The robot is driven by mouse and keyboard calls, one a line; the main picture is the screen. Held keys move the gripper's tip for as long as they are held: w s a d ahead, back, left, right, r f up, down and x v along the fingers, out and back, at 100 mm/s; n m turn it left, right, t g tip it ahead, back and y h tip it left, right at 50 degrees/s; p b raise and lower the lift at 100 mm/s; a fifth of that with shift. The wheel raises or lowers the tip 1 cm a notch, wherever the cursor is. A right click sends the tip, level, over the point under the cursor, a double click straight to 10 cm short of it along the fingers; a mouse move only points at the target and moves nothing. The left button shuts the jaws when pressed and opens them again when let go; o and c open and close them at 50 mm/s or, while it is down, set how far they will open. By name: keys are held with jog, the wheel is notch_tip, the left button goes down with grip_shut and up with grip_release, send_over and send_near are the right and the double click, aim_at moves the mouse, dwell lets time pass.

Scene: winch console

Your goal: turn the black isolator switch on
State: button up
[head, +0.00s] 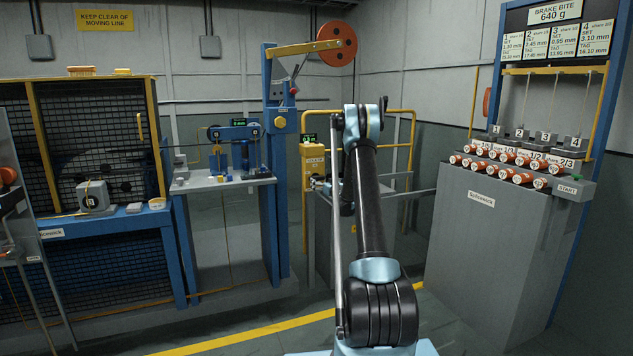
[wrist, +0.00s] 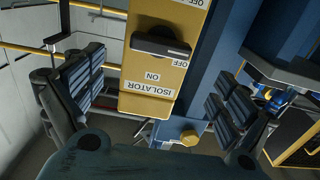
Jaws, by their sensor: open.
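The yellow isolator box (head: 314,160) stands on a post behind my arm in the head view. In the wrist view the yellow panel (wrist: 140,100) appears upside down, with the black isolator switch (wrist: 160,43) near the top. The switch's bar lies nearly crosswise, its right end beside an OFF label (wrist: 180,62). An ON label (wrist: 152,77) and an ISOLATOR label (wrist: 147,89) lie below it. My gripper (wrist: 155,82) is open, one finger on each side of the panel, apart from the switch.
A blue post (head: 277,170) stands just left of the box, with a yellow knob (wrist: 190,138) on it. Yellow rails (head: 385,112) are behind. A grey bench (head: 225,184) stands left and a grey cabinet (head: 480,240) right.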

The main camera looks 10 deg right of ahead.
aim_at(318, 177)
jog(key=x, duration=0.9)
jog(key=shift+w, duration=0.25)
jog(key=shift+c, duration=0.2)
jog(key=c, duration=1)
